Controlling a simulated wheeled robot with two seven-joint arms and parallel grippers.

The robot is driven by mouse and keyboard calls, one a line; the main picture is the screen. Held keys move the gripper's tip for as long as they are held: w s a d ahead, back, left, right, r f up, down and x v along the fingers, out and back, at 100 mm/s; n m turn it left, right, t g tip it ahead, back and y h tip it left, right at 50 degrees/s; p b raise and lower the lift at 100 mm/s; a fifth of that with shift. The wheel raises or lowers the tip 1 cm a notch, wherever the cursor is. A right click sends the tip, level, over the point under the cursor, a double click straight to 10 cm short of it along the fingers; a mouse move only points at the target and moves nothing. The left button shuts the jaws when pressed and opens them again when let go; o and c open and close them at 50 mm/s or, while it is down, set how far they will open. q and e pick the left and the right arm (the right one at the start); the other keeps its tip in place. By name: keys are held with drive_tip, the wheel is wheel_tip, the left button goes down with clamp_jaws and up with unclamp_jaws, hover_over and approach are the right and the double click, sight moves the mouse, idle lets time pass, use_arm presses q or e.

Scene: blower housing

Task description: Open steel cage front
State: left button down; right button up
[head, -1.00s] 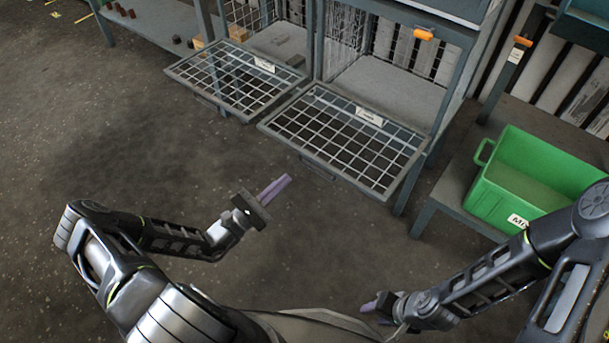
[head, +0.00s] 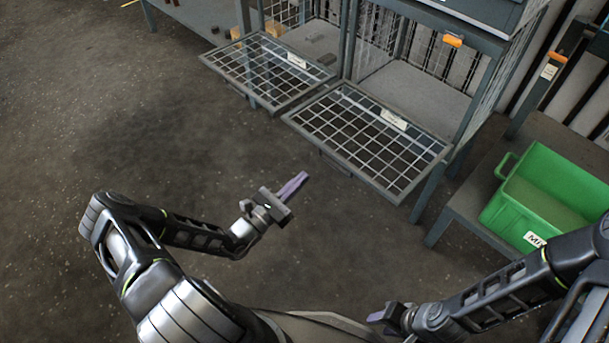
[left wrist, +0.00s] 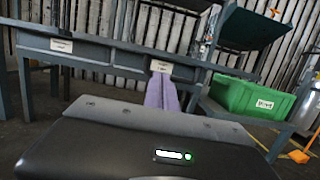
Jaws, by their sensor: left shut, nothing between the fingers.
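The steel cage has two wire-mesh fronts, both folded down and lying about level in the head view: the left front (head: 262,72) and the right front (head: 365,140). Each carries a white label, and the compartments behind them stand open. My left gripper (head: 292,186) is shut and empty, with its purple fingers together, in front of and below the right front and apart from it. The fingers also show in the left wrist view (left wrist: 162,92), pointing toward the cage. My right gripper (head: 376,317) is low near my base, far from the cage; its finger gap is too small to judge.
A green bin (head: 540,195) sits on a low shelf (head: 455,225) right of the cage. An orange latch (head: 453,41) is on the cage's upper frame. A bench (head: 195,15) stands at the back left. The floor (head: 120,130) left of the cage is clear.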

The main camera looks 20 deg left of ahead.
use_arm(q)
drive_tip(key=b+x, duration=0.1)
drive_tip(key=x, duration=0.7)
drive_tip(key=shift+w, duration=0.3)
drive_tip(key=shift+d+r, duration=0.1)
drive_tip(key=shift+d, duration=0.05)
wheel_tip(320, 180, up, 10)
drive_tip(key=w+g+p, duration=0.1)
drive_tip(key=g+p, duration=0.1)
drive_tip(key=p, duration=1.3)
drive_tip(key=shift+d+y, duration=0.2)
drive_tip(key=shift+y, duration=0.2)
